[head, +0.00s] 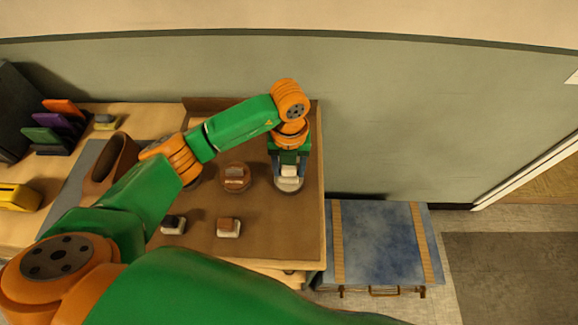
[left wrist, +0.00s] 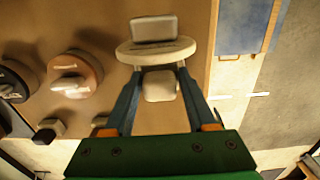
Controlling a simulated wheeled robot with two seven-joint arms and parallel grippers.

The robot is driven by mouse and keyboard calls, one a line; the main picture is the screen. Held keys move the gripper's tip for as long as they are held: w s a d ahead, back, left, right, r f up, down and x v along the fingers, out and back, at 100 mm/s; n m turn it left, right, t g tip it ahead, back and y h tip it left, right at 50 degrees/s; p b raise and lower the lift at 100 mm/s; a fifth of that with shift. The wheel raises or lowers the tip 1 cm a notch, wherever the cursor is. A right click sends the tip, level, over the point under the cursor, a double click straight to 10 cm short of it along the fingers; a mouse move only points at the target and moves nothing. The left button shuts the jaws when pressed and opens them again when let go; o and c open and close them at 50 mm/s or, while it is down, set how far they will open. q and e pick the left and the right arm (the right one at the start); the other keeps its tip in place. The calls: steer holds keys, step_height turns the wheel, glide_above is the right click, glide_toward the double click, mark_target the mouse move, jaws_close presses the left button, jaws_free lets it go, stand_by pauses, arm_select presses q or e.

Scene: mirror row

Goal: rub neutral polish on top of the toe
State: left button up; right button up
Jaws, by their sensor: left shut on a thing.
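My left gripper (head: 289,180) points down at the right part of the brown mat. It is shut on a small off-white applicator block (left wrist: 159,86), which shows between its fingers in the left wrist view. Just past the fingertips is a round pale polish tin (left wrist: 128,52) with a light block (left wrist: 153,28) on it. I cannot tell whether the held applicator touches the tin. The brown shoe (head: 108,165) stands at the left on a grey mat, partly hidden by my left arm; I cannot make out its toe. My right gripper is not in view.
A brown tin (head: 235,178) and two applicators, dark-topped (head: 173,224) and brown-topped (head: 228,228), are on the brown mat (head: 270,235). Coloured upright items (head: 55,125) and a yellow box (head: 18,197) are at the left. A blue chest (head: 385,240) stands right of the table.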

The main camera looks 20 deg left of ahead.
arm_select(q)
steer(key=shift+f+b, duration=0.55)
steer(key=shift+f, duration=0.05)
stand_by(1.3)
step_height(320, 180, up, 7)
steer(key=p, duration=0.5)
steer(key=shift+r+p, duration=0.15)
steer(key=shift+p, duration=0.25)
